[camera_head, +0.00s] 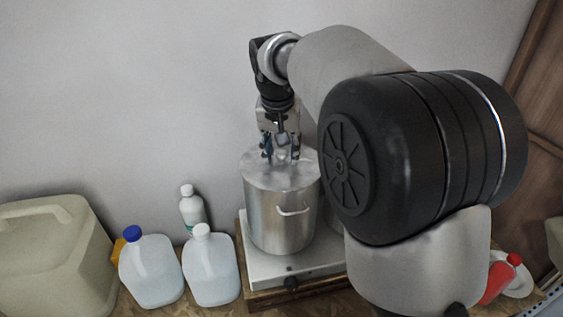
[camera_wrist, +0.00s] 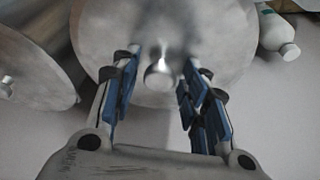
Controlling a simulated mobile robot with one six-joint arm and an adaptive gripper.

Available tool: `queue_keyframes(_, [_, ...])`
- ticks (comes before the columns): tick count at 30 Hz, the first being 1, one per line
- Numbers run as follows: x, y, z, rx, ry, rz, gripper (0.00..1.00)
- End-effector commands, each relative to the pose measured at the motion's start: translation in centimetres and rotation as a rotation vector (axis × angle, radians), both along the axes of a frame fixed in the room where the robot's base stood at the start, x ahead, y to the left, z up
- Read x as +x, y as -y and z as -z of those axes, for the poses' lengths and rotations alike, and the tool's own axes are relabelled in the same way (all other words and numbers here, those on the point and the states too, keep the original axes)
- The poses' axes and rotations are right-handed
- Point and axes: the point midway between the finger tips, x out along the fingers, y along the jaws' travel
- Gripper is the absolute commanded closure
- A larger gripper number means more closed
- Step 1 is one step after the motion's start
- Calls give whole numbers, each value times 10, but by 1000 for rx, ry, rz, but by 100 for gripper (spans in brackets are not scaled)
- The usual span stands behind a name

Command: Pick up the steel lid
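The steel lid (camera_head: 262,178) lies on top of a steel pot (camera_head: 272,220) in the head view. In the wrist view the lid (camera_wrist: 225,30) is a round grey disc with a round knob (camera_wrist: 158,76) at its middle. My gripper (camera_head: 281,157) points down just above the lid. Its blue-padded fingers (camera_wrist: 160,73) stand apart on either side of the knob, with gaps on both sides. The gripper is open and holds nothing. I cannot tell whether the fingertips touch the lid.
The pot stands on a white hot plate (camera_head: 285,270). White jugs (camera_head: 152,272) and a white bottle (camera_head: 192,208) stand to the left, beside a large beige canister (camera_head: 45,258). Another round metal lid (camera_wrist: 35,65) shows at left in the wrist view. The wall is close behind.

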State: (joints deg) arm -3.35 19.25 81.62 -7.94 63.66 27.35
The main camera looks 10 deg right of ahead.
Motion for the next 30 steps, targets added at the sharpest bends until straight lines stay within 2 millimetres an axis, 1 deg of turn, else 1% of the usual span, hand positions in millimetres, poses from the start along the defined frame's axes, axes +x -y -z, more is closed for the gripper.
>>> queue_keyframes(1, [0, 0, 0, 0, 0, 0, 65])
queue_keyframes(2, [0, 0, 0, 0, 0, 0, 67])
queue_keyframes(17, [0, 0, 0, 0, 0, 0, 100])
queue_keyframes(26, [0, 0, -1, 1, 1, 0, 100])
queue_keyframes(30, [1, 0, -7, 0, 3, 0, 100])
